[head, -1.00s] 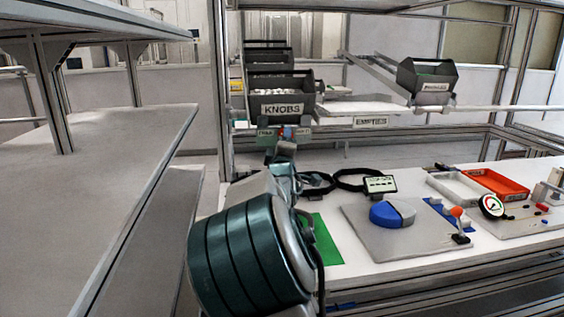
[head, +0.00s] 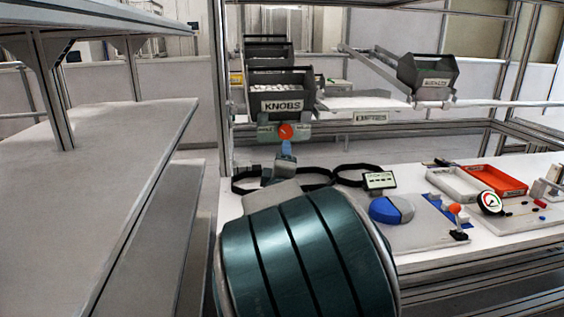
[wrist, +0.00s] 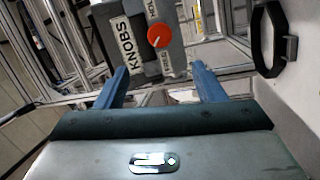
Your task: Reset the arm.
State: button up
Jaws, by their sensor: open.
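My gripper (head: 286,150) is at the end of my arm, in front of the KNOBS bin (head: 282,98). In the wrist view my gripper (wrist: 160,70) shows two blue fingers spread apart with nothing held between them. Beyond the fingers, a red knob (wrist: 158,36) with a white mark sits on a grey plate, beside the KNOBS label (wrist: 125,42). The red knob also shows in the head view (head: 285,131), just above my gripper. My large teal arm link fills the lower middle of the head view and hides part of the bench.
The white bench (head: 480,243) carries black straps (head: 350,177), a blue and grey disc (head: 391,209), a gauge (head: 491,202) and an orange tray (head: 497,180). Another bin (head: 428,75) stands on the upper rail. A grey shelf (head: 110,190) stands at left.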

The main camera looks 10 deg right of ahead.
jog(key=s+d+f+m+g+y+p, duration=0.3)
jog(key=s+f+m+g+y+p, duration=0.15)
jog(key=s+m+g+p, duration=0.2)
jog(key=s+r+m+g+p, duration=0.2)
jog(key=s+g+p, duration=0.3)
jog(key=s, duration=0.9)
jog(key=s+r+m+g+p, duration=0.2)
jog(key=s+m+g+p, duration=0.3)
jog(key=s, duration=0.9)
jog(key=shift+d, duration=0.2)
